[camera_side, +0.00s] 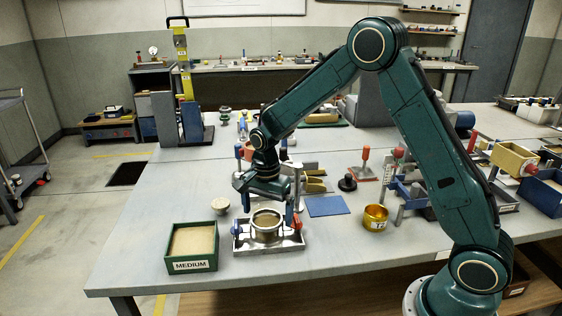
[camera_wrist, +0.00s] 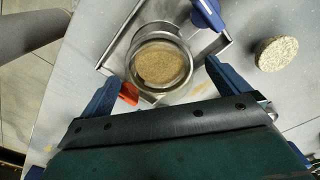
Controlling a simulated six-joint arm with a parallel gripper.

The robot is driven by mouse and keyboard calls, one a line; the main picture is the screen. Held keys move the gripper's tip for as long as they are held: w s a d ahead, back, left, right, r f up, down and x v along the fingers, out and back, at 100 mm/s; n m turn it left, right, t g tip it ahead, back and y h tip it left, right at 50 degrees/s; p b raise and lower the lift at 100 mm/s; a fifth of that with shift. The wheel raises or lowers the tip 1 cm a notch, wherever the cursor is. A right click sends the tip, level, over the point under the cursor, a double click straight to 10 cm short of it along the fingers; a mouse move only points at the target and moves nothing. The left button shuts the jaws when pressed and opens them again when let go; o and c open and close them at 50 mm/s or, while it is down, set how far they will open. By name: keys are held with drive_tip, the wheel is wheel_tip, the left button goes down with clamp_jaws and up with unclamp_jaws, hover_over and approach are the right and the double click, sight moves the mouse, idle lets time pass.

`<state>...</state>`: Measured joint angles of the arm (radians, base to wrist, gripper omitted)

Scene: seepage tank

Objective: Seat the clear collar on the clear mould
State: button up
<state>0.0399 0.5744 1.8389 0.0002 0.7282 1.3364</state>
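A clear round mould (camera_side: 266,229) stands upright on a metal base plate (camera_side: 290,243), with brown sandy material inside. In the wrist view the clear cylinder (camera_wrist: 133,66) shows from above, its rim around the sand. I cannot tell the clear collar apart from the mould; a clear rim shows at the cylinder's top. My gripper (camera_side: 270,203) is above the mould, pointing down.
A green box of sand marked MEDIUM (camera_side: 192,248) stands left of the plate. A pale porous disc (camera_side: 220,205) lies behind it. Red and blue clamp parts flank the mould. A blue mat (camera_side: 325,206) and yellow cup (camera_side: 375,218) are to the right.

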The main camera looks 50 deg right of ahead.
wheel_tip(320, 180, up, 14)
idle(0.9)
drive_tip(key=s+a+r+n+t, duration=0.1)
drive_tip(key=s+r+n, duration=0.3)
drive_tip(key=s, duration=0.3)
drive_tip(key=s+r+n+t, duration=0.2)
drive_tip(key=s+r+n, duration=0.2)
drive_tip(key=s, duration=0.2)
drive_tip(key=s+f+n+t, duration=0.1)
drive_tip(key=s+n, duration=0.6)
drive_tip(key=s, duration=0.7)
drive_tip(key=shift+s+a+f+n+t, duration=0.15)
drive_tip(key=shift+s+a+n+t, duration=0.2)
drive_tip(key=shift+t, duration=0.45)
